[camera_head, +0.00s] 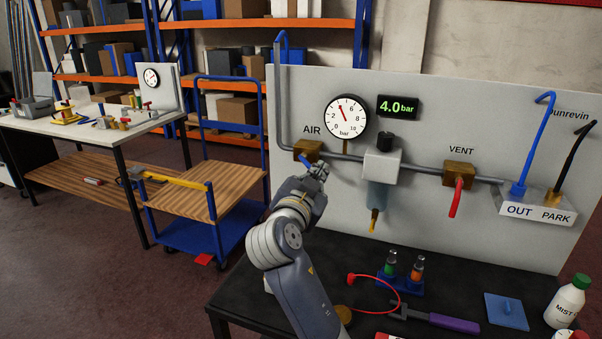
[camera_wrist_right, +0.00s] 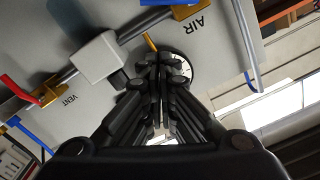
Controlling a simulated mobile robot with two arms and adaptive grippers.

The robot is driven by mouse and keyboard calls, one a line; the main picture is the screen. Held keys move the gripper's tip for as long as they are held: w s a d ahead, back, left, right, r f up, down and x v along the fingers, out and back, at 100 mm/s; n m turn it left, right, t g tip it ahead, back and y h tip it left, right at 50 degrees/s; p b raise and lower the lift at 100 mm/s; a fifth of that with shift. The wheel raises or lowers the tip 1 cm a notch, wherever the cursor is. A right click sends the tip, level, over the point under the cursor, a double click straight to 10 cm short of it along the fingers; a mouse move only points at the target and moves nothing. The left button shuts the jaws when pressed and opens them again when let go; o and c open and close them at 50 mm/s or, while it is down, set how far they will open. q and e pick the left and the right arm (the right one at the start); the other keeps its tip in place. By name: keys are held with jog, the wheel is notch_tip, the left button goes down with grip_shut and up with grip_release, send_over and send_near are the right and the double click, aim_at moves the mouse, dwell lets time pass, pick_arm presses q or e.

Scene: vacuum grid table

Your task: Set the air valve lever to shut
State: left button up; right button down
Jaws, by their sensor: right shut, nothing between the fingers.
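The brass air valve (camera_head: 306,148) sits on the grey pipe under the word AIR on the upright panel. A small part of its blue lever (camera_head: 305,160) shows beside my gripper; the rest is hidden, so I cannot tell its full angle. In the right wrist view the brass valve (camera_wrist_right: 184,11) and blue lever (camera_wrist_right: 157,2) are at the top edge, beyond the fingers. My right gripper (camera_head: 320,170) is shut and empty, just right of and below the valve; I cannot tell whether it touches the lever. My left gripper is not in view.
The round gauge (camera_head: 346,116) and the green display (camera_head: 398,106) reading 4.0 bar are above the pipe. The filter unit (camera_head: 382,163) is right of my gripper. The vent valve's red lever (camera_head: 456,197) hangs down. Bottles, a red cable and tools lie on the black table (camera_head: 250,292).

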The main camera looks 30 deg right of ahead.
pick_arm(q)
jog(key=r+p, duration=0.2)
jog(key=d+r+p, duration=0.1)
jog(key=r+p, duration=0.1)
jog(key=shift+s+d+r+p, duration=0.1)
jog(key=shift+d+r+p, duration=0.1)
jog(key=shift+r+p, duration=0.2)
pick_arm(e)
jog(key=w+d+f, duration=0.4)
jog(key=w+d, duration=0.3)
jog(key=w, duration=0.1)
jog(key=shift+w+m, duration=0.2)
jog(key=shift+m, duration=0.2)
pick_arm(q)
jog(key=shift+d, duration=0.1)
pick_arm(e)
jog(key=shift+d, duration=0.15)
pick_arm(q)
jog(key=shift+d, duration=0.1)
